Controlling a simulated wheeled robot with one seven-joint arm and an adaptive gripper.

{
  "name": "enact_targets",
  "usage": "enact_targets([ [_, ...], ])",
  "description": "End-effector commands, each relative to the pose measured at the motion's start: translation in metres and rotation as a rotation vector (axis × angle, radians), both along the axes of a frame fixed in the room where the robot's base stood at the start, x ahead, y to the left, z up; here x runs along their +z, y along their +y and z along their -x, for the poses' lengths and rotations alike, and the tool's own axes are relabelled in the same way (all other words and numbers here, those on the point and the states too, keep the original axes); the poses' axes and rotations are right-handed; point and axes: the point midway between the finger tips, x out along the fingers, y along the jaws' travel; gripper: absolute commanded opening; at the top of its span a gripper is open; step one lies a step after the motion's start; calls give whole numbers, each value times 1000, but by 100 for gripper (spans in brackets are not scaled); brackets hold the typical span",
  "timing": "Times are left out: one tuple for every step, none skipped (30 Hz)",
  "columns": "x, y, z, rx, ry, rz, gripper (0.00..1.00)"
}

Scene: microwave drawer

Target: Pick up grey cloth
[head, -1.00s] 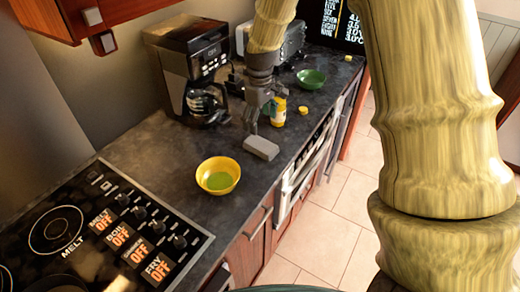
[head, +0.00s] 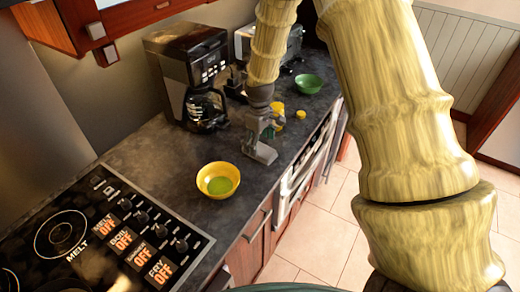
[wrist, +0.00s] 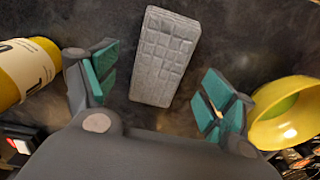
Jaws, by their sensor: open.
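The grey cloth (wrist: 164,57) is a folded, quilted rectangular block lying on the dark counter. In the wrist view it sits ahead of and between the two fingers of my gripper (wrist: 155,97), which is open with teal pads. The fingers appear apart from the cloth. Whether the fingertips touch the counter cannot be told.
A yellow bowl (head: 217,180) with something green inside stands near the cloth; it is close to the right finger in the wrist view (wrist: 290,122). A yellow bottle (wrist: 22,73) is near the left finger. A coffee maker (head: 188,72), green bowl (head: 308,84) and stove (head: 100,235) flank the counter.

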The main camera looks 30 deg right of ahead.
Motion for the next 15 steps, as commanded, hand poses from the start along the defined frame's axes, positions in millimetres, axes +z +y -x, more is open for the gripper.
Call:
enact_targets([
  [-2, -1, 1, 0, 2, 0, 83],
  [-5, -1, 1, 0, 2, 0, 83],
  [-8, -2, 1, 0, 1, 0, 83],
  [-12, -2, 1, 1, 1, 0, 83],
  [-15, -2, 1, 1, 2, 0, 83],
  [-18, -2, 1, 1, 1, 0, 83],
  [-21, -2, 1, 0, 1, 0, 83],
  [-23, -2, 1, 0, 0, 0, 83],
  [-26, -2, 1, 0, 0, 0, 83],
  [-27, -2, 1, 0, 0, 0, 83],
  [-29, -2, 1, 0, 0, 0, 83],
  [-30, -2, 1, 0, 0, 0, 83],
  [-31, -2, 1, 0, 0, 0, 83],
  [-31, -1, 1, 0, 0, 0, 83],
  [-32, -1, 1, 0, 0, 0, 83],
])
